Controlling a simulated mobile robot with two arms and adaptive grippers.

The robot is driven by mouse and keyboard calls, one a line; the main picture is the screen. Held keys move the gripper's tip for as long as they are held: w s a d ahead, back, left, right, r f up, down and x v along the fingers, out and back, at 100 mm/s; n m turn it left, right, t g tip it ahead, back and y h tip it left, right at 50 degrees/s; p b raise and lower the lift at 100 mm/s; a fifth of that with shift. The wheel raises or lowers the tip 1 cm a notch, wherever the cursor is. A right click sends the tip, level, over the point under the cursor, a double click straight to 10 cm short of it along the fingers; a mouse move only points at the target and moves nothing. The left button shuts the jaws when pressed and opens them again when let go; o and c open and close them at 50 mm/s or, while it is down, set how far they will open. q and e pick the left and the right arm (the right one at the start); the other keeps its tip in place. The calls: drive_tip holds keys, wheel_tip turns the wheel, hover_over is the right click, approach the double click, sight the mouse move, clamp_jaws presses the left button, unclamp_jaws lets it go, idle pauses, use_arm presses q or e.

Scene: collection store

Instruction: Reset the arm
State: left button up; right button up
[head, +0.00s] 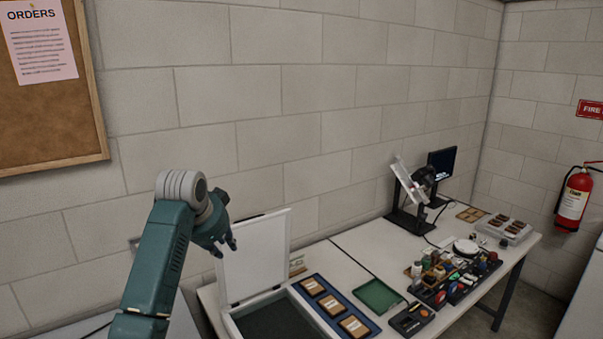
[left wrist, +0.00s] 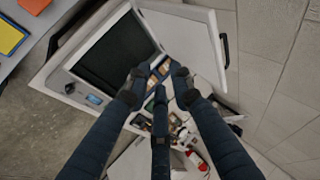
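My left arm rises from the bottom left in the head view, with its teal left gripper (head: 229,246) held in the air in front of the raised white lid of a case. In the left wrist view the fingers of this gripper (left wrist: 157,82) are spread apart with nothing between them, so it is open and empty. Beyond the fingers lie the open case and the table, at a distance. My right gripper is in neither view.
The white case (head: 232,327) stands open on the white table (head: 345,262). Right of it are a blue tray (head: 322,306) with brown squares, a green tray (head: 378,294), a cluttered tool area and a monitor (head: 442,163). A wall runs behind.

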use_arm(q)
drive_tip(key=s+f+n+g, duration=0.1)
drive_tip(key=s+f+n, duration=0.2)
drive_tip(key=s+f, duration=0.9)
drive_tip(key=s+f+n+g, duration=0.1)
drive_tip(key=s+f+n, duration=0.1)
drive_tip(key=s+f, duration=0.9)
drive_tip(key=s+f+n+g, duration=0.1)
drive_tip(key=s+f+n, duration=0.2)
drive_tip(key=s, duration=1)
drive_tip(key=s+f+n, duration=0.2)
drive_tip(key=s+f, duration=0.1)
drive_tip(key=s, duration=0.9)
wheel_tip(320, 180, down, 33)
drive_tip(key=s+a+g+b, duration=0.1)
drive_tip(key=s+g+b, duration=0.15)
drive_tip(key=b, duration=0.25)
drive_tip(key=s+a+f+b, duration=0.3)
drive_tip(key=s+f, duration=1.3)
drive_tip(key=f, duration=0.1)
drive_tip(key=shift+s+y, duration=0.35)
drive_tip(key=shift+y, duration=0.05)
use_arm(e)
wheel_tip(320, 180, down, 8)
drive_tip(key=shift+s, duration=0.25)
use_arm(q)
drive_tip(key=shift+g, duration=0.25)
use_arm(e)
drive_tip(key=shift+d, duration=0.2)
